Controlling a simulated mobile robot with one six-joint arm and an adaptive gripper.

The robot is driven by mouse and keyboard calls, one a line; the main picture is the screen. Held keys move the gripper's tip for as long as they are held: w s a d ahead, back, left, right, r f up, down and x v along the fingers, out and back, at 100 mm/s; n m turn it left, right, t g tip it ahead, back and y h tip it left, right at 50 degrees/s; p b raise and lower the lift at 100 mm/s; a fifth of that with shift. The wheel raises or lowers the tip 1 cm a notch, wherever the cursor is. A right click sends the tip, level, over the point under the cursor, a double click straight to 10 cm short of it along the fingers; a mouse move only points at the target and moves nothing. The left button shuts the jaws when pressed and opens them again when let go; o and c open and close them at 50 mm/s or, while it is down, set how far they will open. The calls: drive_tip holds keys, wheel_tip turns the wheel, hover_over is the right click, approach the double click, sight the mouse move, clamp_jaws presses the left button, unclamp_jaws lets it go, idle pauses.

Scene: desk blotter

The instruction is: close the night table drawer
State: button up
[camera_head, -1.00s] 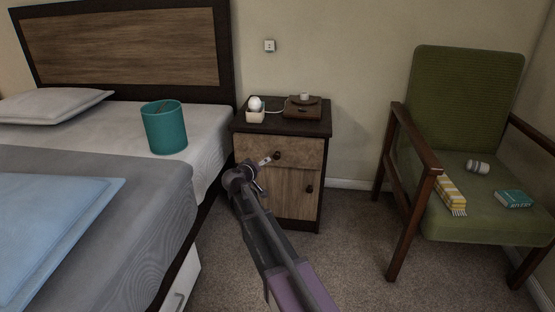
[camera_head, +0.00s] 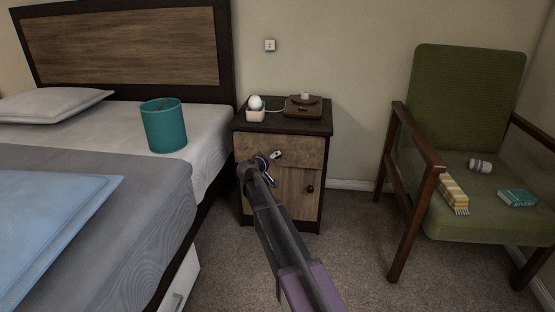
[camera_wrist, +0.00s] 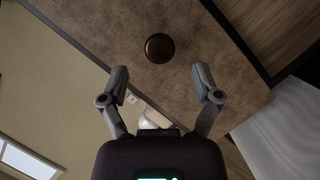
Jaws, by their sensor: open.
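The night table (camera_head: 247,207) stands between the bed and the chair. In the wrist view my gripper (camera_wrist: 160,76) is open and empty. The dark round knob (camera_wrist: 159,48) lies just beyond the gap between the fingertips, against the drawer front (camera_wrist: 100,35). Contact cannot be told.
A white holder (camera_head: 255,114) and a brown object (camera_head: 303,107) are on the night table top. The bed (camera_head: 120,225) with a teal bin (camera_head: 164,126) is left. A green chair (camera_head: 465,105) is right. Carpet between night table and chair is clear.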

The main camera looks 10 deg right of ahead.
sight(296, 151)
drive_tip(key=shift+b+x, duration=0.55)
drive_tip(key=shift+x, duration=2)
drive_tip(key=shift+c, duration=0.2)
clamp_jaws()
